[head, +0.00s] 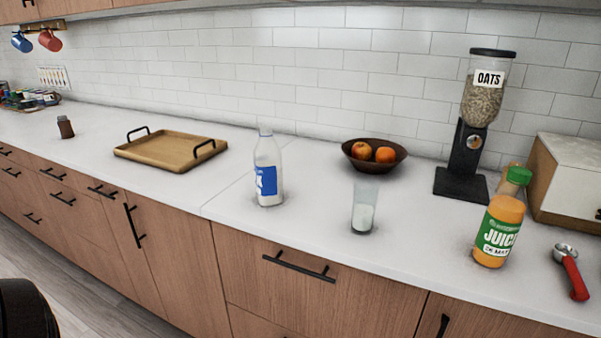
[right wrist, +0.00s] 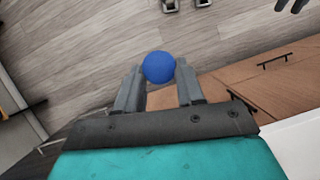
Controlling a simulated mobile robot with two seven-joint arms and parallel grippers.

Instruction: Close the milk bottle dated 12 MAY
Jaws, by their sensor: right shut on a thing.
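The milk bottle (head: 267,172) stands upright on the white counter in the head view. It holds white milk and has a blue label turned partly to the left, whose date I cannot read. Its narrow neck shows no blue cap on top. In the right wrist view my right gripper (right wrist: 159,68) is shut on a round blue cap (right wrist: 159,66), held between the fingertips. The gripper is above the floor, beside the wooden cabinet fronts, away from the bottle. My right gripper does not show in the head view. My left gripper is not in view.
A glass with milk (head: 363,209) stands right of the bottle. A juice bottle (head: 498,232), a red-handled scoop (head: 573,275) and an oats dispenser (head: 466,150) are farther right. A fruit bowl (head: 374,157) sits behind, a wooden tray (head: 170,150) left. Counter in front of the bottle is clear.

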